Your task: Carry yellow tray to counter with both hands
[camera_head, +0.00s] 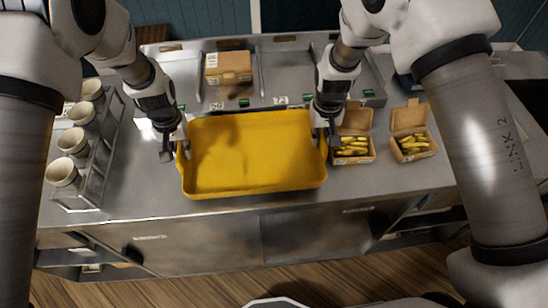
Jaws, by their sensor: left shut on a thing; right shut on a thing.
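The yellow tray (252,182) is empty and lies level at the front of the metal counter (150,190). Its front edge reaches about the counter's front edge. I cannot tell whether it rests on the counter or is held slightly above it. My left gripper (181,152) is shut on the tray's left rim. My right gripper (325,138) is shut on the tray's right rim. The fingertips are partly hidden against the rim on both sides.
A rack (95,185) with several cups stands at the left. A closed cardboard box (228,67) sits at the back. Wooden floor (190,290) lies in front.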

